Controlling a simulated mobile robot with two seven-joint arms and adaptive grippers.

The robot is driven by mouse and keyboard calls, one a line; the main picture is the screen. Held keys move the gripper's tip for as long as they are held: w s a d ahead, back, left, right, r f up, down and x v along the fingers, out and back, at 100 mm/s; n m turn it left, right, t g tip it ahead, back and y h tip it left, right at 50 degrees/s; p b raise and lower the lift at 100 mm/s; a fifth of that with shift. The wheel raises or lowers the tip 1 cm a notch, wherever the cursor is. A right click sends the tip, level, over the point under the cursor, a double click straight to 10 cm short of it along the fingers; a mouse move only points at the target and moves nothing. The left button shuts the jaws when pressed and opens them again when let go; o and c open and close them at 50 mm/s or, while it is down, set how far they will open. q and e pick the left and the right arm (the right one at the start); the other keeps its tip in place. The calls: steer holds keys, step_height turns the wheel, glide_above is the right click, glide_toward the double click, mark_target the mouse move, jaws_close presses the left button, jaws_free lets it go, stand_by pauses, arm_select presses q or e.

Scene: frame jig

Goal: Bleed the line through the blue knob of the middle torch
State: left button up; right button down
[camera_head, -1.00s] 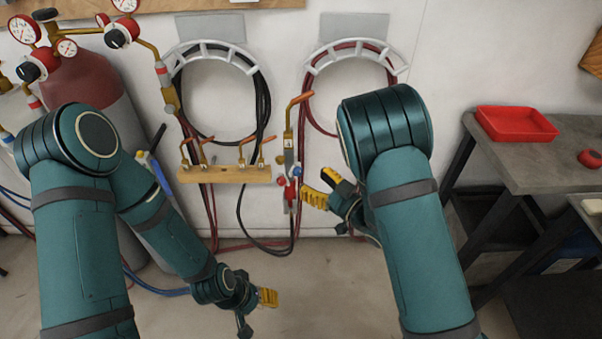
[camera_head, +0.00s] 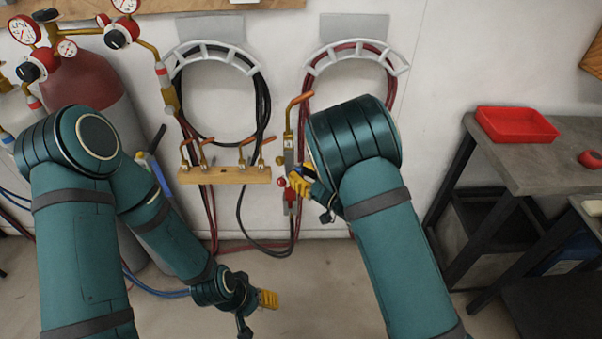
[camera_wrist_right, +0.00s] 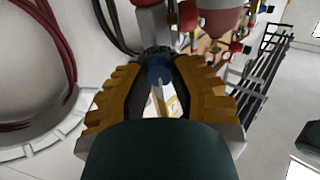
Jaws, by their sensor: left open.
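The middle torch (camera_head: 289,155) hangs upright on the wall, with an orange tip at its top and a red knob (camera_head: 281,183) low on its left side. Its blue knob (camera_wrist_right: 157,73) shows in the right wrist view between the fingertips of my right gripper (camera_wrist_right: 158,80); in the head view the fingers mostly hide it. My right gripper (camera_head: 300,181) is at the torch's right side; whether its yellow fingers touch the knob I cannot tell. My left gripper (camera_head: 257,300) is open and empty, low in front of the floor, well below the torch.
A wooden rack (camera_head: 225,175) with several brass torch fittings is on the wall left of the torch. Black and red hoses hang from white hangers above. A red gas cylinder (camera_head: 85,80) with gauges stands at left. A grey table (camera_head: 545,165) with a red tray (camera_head: 515,124) is at right.

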stand_by(0.3)
steer(key=shift+w+n+b, duration=0.1)
steer(key=shift+n+b, duration=0.9)
steer(key=shift+b, duration=0.25)
steer(key=shift+n+b, duration=0.3)
steer(key=shift+n, duration=0.1)
steer(key=shift+n+b, duration=0.3)
steer(key=shift+n, duration=0.5)
steer(key=n, duration=0.4)
steer(key=shift+n, duration=0.3)
steer(key=n, duration=0.3)
steer(key=shift+a+n, duration=0.1)
steer(key=shift+n, duration=0.2)
steer(key=n, duration=0.4)
steer(key=shift+f, duration=0.1)
steer(key=shift+n, duration=2)
